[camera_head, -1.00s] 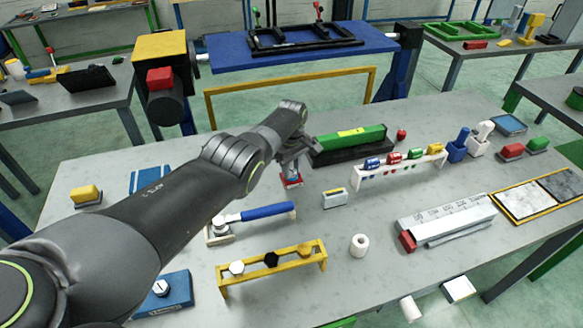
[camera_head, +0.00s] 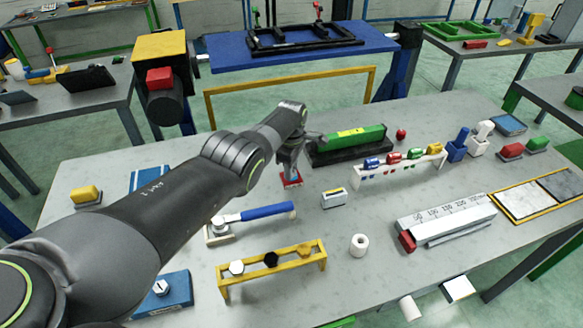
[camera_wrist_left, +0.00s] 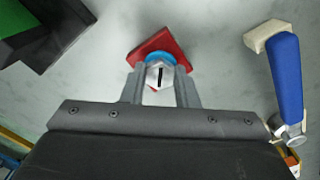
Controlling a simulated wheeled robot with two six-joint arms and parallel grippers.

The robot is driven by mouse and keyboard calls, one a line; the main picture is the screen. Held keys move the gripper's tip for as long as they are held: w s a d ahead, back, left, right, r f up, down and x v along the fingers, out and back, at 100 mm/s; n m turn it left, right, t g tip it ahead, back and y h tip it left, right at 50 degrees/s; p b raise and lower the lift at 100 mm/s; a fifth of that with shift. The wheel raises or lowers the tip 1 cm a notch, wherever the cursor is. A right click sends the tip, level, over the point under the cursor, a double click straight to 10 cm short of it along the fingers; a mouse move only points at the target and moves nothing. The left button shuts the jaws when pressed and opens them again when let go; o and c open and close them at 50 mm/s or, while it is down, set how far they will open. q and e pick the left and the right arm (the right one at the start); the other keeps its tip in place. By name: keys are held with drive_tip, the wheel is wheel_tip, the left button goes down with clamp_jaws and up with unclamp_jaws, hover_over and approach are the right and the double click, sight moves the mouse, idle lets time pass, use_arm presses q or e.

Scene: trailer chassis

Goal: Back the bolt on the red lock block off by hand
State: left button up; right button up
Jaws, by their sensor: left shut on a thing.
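The red lock block (camera_head: 291,181) lies on the grey table, mostly under my left gripper (camera_head: 289,168) in the head view. In the left wrist view the red block (camera_wrist_left: 178,47) shows behind the fingertips. A silver hex bolt head with a dark slot (camera_wrist_left: 159,75) sits on it, with a blue ring (camera_wrist_left: 160,57) around its base. My left gripper (camera_wrist_left: 160,78) points down, with one finger on each side of the bolt head, shut on it. The bolt's shank is hidden. My right gripper is not in view.
A blue-handled wrench (camera_head: 262,212) lies in front of the block, and a small white-and-yellow box (camera_head: 334,198) stands to its right. A green bar on a black base (camera_head: 350,145) is behind. A yellow rack with bolts (camera_head: 272,267) stands nearer.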

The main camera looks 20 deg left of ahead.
use_arm(q)
drive_tip(key=shift+s+f, duration=0.3)
drive_tip(key=shift+f, duration=0.1)
drive_tip(key=o, duration=0.8)
drive_tip(key=shift+o, duration=1)
drive_tip(key=shift+w, duration=0.25)
drive_tip(key=shift+r, duration=0.15)
wheel_tip(320, 180, up, 6)
drive_tip(key=p, duration=0.4)
drive_tip(key=shift+w+p, duration=0.1)
drive_tip(key=shift+p, duration=0.2)
wheel_tip(320, 180, up, 11)
drive_tip(key=shift+r+b, duration=0.15)
drive_tip(key=shift+b, duration=0.25)
